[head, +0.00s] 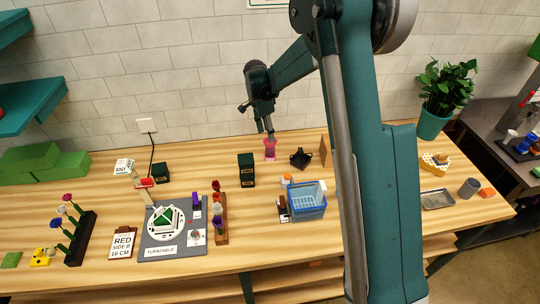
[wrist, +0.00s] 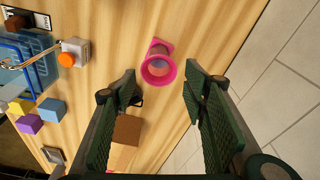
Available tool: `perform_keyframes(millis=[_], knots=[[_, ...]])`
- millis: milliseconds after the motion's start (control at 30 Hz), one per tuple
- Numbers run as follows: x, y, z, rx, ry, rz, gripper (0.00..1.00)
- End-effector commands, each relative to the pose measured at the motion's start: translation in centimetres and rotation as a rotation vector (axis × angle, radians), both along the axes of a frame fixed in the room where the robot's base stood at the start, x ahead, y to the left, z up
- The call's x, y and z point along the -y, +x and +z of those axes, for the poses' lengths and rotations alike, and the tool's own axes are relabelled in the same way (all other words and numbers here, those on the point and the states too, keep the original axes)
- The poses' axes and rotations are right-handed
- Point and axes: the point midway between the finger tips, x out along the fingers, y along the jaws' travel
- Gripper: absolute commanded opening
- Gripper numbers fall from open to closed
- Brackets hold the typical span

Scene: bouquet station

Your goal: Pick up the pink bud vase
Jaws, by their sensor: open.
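The pink bud vase (head: 270,150) stands upright near the back of the wooden table, close to the tiled wall. In the wrist view the vase (wrist: 159,66) shows from above, with a pink rim around its opening and a grey inside. My gripper (head: 270,133) is just above the vase in the head view. In the wrist view my gripper (wrist: 160,82) has its two green fingers spread wide apart, with nothing between the pads. The vase lies beyond the fingertips, roughly midway between them.
A dark pot (head: 300,157) stands right of the vase, and a dark green box (head: 247,169) stands left of it. A blue basket (head: 306,202) and a white bottle with an orange cap (wrist: 75,52) are nearby. The tiled wall (wrist: 285,85) is close behind.

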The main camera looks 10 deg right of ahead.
Motion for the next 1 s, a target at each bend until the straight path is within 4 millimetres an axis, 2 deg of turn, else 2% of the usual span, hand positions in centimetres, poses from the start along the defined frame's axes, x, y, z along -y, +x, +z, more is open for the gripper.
perform_keyframes(millis=[367,733,1000], knots=[[0.0,0.0,-0.1,-0.001,0.000,-0.002,0.44],[0.3,0.1,-2.4,0.000,0.000,-0.002,0.44],[0.4,0.1,-2.7,0.000,0.000,-0.001,0.44]])
